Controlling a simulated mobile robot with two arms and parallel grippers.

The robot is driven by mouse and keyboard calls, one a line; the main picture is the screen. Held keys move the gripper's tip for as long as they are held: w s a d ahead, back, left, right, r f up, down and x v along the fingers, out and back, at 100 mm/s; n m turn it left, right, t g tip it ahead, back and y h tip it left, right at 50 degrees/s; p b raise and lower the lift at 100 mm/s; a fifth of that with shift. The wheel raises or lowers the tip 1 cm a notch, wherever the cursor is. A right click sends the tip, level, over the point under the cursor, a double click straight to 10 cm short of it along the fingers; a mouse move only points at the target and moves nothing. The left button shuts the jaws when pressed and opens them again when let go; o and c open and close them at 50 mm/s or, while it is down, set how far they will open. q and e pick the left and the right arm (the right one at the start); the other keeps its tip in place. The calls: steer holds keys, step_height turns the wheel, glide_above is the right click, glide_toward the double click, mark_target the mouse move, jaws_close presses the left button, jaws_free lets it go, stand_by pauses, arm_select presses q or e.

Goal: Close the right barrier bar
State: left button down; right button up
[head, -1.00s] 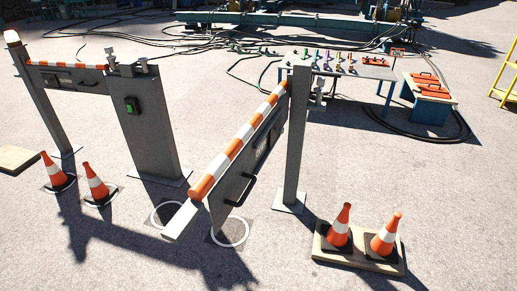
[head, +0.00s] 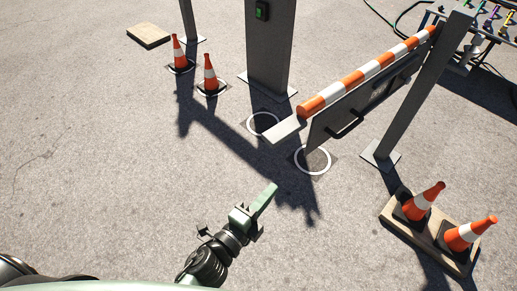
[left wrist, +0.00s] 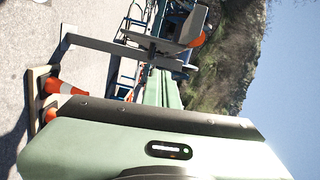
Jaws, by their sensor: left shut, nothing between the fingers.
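The right barrier bar (head: 372,68), striped orange and white above a grey panel with a dark handle (head: 343,128), stands swung open toward me. It hangs from the grey right post (head: 428,88). Its free end is apart from the wide middle post (head: 268,48). My left gripper (head: 268,196) is shut and empty, in front of and left of the bar's free end, touching nothing. The left wrist view shows the green gripper body (left wrist: 160,100) with a grey post (left wrist: 110,45) beyond it. My right gripper is out of view.
Two cones (head: 209,76) stand near the middle post. Two more cones (head: 464,233) stand on a wooden board (head: 396,222) at right. White floor rings (head: 312,160) lie under the bar's free end. The ground at left is clear.

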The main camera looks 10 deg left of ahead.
arm_select(q)
steer(key=w+r+p, duration=0.1)
steer(key=w, duration=0.4)
steer(key=w+d+r+m+p, duration=0.1)
steer(key=w+r+p, duration=0.1)
steer(key=w, duration=0.4)
steer(key=shift+w+d+r+t, duration=0.15)
steer(key=shift+d+r+t, duration=0.1)
steer(key=shift+t, duration=0.05)
